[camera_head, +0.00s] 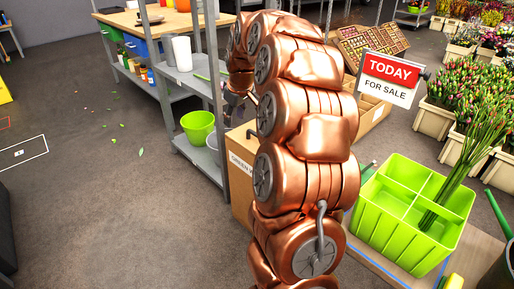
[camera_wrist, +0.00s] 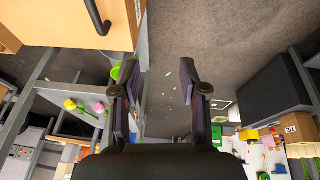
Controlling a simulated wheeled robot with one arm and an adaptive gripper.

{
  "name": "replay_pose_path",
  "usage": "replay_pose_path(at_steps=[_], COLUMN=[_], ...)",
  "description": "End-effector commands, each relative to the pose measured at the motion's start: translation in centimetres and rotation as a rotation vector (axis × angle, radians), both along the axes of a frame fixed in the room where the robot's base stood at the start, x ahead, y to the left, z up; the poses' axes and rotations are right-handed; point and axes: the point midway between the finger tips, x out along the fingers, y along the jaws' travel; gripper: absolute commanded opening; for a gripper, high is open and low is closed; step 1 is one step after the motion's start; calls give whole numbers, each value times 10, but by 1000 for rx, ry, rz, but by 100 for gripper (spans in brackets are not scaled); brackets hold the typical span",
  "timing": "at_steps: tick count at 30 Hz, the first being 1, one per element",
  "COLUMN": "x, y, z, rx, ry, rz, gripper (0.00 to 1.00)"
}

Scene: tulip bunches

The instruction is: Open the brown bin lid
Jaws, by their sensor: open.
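The brown bin (camera_head: 241,188) stands right of the grey shelf in the head view, with a partly hidden "GREEN W..." label on its front. My copper arm covers much of it, and its lid is hard to make out there. In the wrist view the brown bin (camera_wrist: 45,22) fills the top left corner, with a black curved handle (camera_wrist: 97,18) and a white label strip. My gripper (camera_wrist: 160,72) is open and empty, to the right of the handle and apart from it. In the head view my gripper is mostly hidden behind my arm.
A grey metal shelf (camera_head: 205,157) with a green bucket (camera_head: 198,127) stands close left of the bin. A green divided crate (camera_head: 412,215) with tulips sits at right. A "TODAY FOR SALE" sign (camera_head: 390,77) stands behind. The floor (camera_head: 90,195) at left is mostly clear.

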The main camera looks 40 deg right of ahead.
Motion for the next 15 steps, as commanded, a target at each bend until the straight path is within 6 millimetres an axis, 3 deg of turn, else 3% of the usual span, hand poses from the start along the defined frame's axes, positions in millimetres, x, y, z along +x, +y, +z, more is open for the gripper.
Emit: replay_pose_path(at_steps=[1, 6, 10, 15], x=[4, 8, 7, 7], y=[-24, -82, -108, -119], z=[-27, -57, -69, -73], rx=[-14, -60, -83, -95], ry=[-12, -41, -49, -54], rz=[-17, -46, -59, -64], gripper=[43, 43, 43, 43])
